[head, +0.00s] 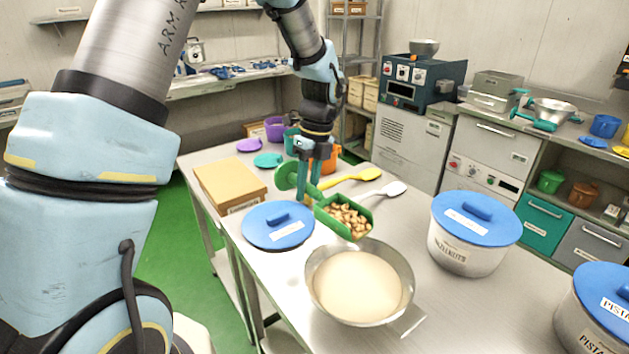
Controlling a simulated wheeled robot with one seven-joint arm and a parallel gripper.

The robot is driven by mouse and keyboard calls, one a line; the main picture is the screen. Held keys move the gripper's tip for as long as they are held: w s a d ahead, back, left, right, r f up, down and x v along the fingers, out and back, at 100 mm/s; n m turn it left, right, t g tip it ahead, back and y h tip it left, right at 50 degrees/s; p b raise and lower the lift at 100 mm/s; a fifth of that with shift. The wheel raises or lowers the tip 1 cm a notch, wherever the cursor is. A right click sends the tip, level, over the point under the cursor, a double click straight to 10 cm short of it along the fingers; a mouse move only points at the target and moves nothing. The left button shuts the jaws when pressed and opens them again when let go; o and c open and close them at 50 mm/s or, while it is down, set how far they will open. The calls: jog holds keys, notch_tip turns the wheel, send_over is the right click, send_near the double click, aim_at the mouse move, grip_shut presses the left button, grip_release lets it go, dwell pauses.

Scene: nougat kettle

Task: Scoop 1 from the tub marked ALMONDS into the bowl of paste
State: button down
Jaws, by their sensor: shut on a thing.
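My gripper (309,188) is shut on a green scoop (324,218), and its fingers point down. The scoop is full of light brown nuts (346,217) and looks roughly level. It is above the table, and its front edge overlaps the far rim of the paste bowl in the picture. The metal bowl (408,285) holds smooth cream-coloured paste (358,285) and stands near the table's front. I cannot make out a tub marked ALMONDS. A blue lid (262,222) with a label lies left of the bowl.
A white tub (462,257) with a blue lid stands right of the bowl. A tub marked PISTA... (590,325) is at the right edge. A cardboard box (228,185), yellow spoon (352,179), white spoon (385,191) and orange container (331,160) are farther back.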

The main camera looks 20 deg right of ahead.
aim_at(319, 197)
jog(key=shift+s+d+m, duration=0.6)
jog(key=shift+d+m, duration=0.1)
jog(key=shift+m, duration=0.1)
jog(key=f+b, duration=0.1)
jog(key=b, duration=0.1)
jog(key=f+t+b, duration=0.1)
jog(key=b, duration=0.1)
jog(key=shift+s+d+f+t, duration=0.1)
jog(key=shift+s+t, duration=0.15)
jog(key=shift+t, duration=0.05)
jog(key=shift+y+b, duration=0.3)
jog(key=shift+b, duration=0.3)
jog(key=s+r+t+b, duration=0.1)
jog(key=t+b, duration=0.1)
jog(key=b, duration=0.2)
jog(key=shift+d+r, duration=0.1)
jog(key=s+d+r+n+t+y+b, duration=0.1)
jog(key=s+d+r+t+y+b, duration=0.1)
jog(key=s+r+t, duration=0.7)
jog(key=shift+s+y, duration=0.4)
jog(key=shift+s, duration=0.1)
jog(key=shift+f, duration=0.1)
